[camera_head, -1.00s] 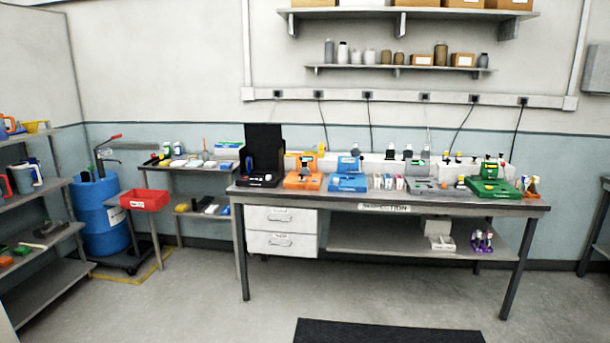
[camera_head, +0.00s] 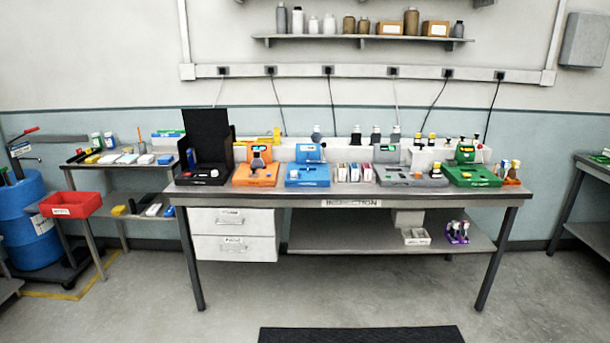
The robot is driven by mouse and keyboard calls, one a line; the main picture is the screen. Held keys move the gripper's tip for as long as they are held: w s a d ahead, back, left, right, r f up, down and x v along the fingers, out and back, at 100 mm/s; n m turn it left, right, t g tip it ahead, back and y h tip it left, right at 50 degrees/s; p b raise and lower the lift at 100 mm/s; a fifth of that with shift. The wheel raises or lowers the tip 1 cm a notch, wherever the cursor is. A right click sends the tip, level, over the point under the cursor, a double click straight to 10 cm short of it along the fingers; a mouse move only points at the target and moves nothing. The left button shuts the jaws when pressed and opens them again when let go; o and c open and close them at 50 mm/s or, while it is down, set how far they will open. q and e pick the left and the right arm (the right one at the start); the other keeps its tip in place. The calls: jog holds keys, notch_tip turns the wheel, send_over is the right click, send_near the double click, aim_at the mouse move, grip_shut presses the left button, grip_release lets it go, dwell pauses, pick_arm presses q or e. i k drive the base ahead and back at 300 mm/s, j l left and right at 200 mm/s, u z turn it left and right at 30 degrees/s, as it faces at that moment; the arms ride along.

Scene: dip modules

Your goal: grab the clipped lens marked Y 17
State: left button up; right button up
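No lens with a readable Y 17 mark shows; the items are too small to read at this distance. The inspection bench (camera_head: 350,203) stands ahead, with several coloured devices on its top. A purple holder (camera_head: 457,232) with small clipped-looking items stands on the lower shelf at the right; I cannot tell whether these are lenses. Orange-based small items (camera_head: 512,173) stand at the bench's right end. Neither of my grippers is in view.
A red bin (camera_head: 71,205) and a blue drum (camera_head: 33,220) stand at the left by a small side table (camera_head: 120,162). White drawers (camera_head: 233,235) hang under the bench's left. A dark mat (camera_head: 360,334) lies on the open floor in front. Another table (camera_head: 597,166) stands at right.

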aim_at(257, 161)
jog(key=i, duration=1.65)
